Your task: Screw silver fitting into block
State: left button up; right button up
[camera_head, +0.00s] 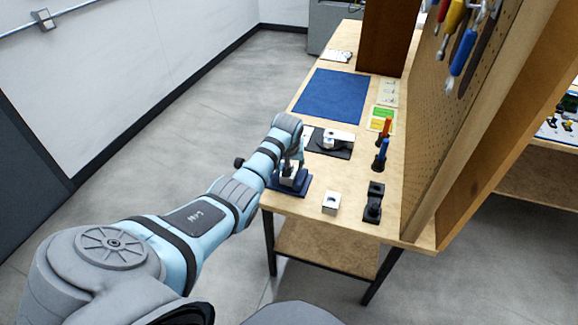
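My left arm reaches in from the left, and my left gripper (291,163) points down at the table's near left corner. It is right over a pale block (287,178) that sits in a dark blue fixture (303,187). The fingers are small and partly hidden by the wrist, so I cannot tell whether they are open or shut. I cannot make out the silver fitting; it may be hidden at the fingers. Another white block with a dark hole in its top (331,203) stands to the right, near the front edge. My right gripper is not in view.
A black plate with a white part (336,139) lies behind the fixture. Orange (385,129) and blue (381,154) handled tools stand upright to the right, with dark blocks (373,207) nearer. A pegboard (487,100) bounds the right. The blue mat (332,94) is clear.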

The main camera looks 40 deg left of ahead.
pick_arm(q)
grip_shut()
jog(key=shift+s+a+r+m+h+p, duration=0.1)
jog(key=shift+r+m+h+p, duration=0.1)
jog(key=shift+m+p, duration=0.3)
jog(key=shift+r+m+h+p, duration=0.1)
jog(key=shift+m+h+p, duration=0.1)
jog(key=shift+m+p, duration=0.3)
jog(key=shift+f+m+h, duration=0.25)
jog(key=shift+m+h, duration=0.15)
jog(key=shift+m, duration=0.6)
jog(key=m+h+b, duration=0.1)
jog(key=m, duration=0.2)
jog(key=shift+f+t+b, duration=0.2)
jog(key=shift+t+b, duration=0.1)
jog(key=shift+b, duration=0.1)
jog(key=shift+m, duration=0.5)
jog(key=shift+r, duration=0.15)
